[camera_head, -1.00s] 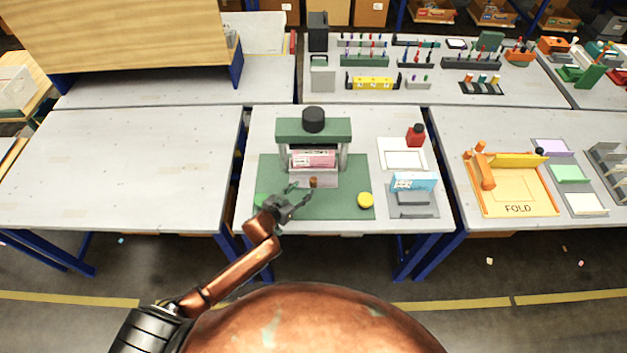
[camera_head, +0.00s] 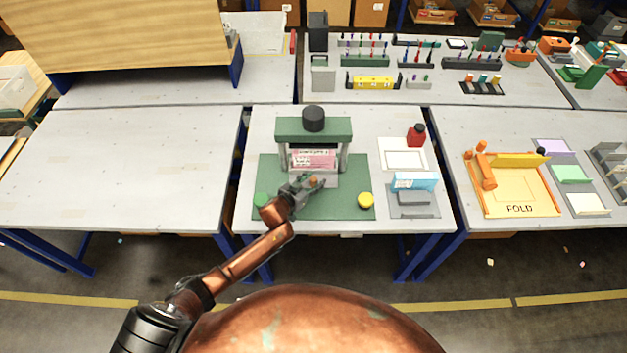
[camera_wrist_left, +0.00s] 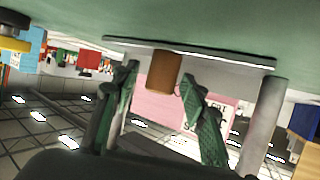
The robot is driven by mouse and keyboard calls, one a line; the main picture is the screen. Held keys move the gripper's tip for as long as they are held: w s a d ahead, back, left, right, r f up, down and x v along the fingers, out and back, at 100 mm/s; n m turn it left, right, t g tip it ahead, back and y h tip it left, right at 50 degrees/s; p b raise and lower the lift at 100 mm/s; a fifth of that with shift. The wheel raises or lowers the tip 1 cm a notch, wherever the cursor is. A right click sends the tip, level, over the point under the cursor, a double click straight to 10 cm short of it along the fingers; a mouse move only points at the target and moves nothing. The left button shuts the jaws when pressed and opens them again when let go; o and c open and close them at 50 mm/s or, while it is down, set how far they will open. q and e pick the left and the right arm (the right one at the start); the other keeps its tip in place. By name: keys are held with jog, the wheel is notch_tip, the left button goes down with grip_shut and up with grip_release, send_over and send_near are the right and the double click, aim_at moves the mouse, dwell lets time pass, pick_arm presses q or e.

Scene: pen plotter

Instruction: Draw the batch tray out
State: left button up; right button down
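The batch tray (camera_head: 331,180) is a light grey plate low in the green press-like machine (camera_head: 313,130), under a pink printed block (camera_head: 313,159). A small brown knob (camera_head: 313,181) stands at its front. The knob also shows in the left wrist view (camera_wrist_left: 164,72), hanging below a pale plate edge (camera_wrist_left: 225,58) because that view is upside down. My left gripper (camera_head: 314,185) is at the knob, with its two fingers apart on either side of it. Gaps show between knob and fingers, so they do not clasp it. My right gripper is not in view.
A green button (camera_head: 261,199) and a yellow button (camera_head: 365,200) sit on the green base (camera_head: 340,208). Grey posts (camera_head: 344,158) flank the pink block. A blue box (camera_head: 413,181) and a red bottle (camera_head: 416,135) stand to the right. The left table (camera_head: 110,170) is clear.

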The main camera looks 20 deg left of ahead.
pick_arm(q)
grip_shut()
dwell(0.3)
jog(key=shift+s+d, duration=0.1)
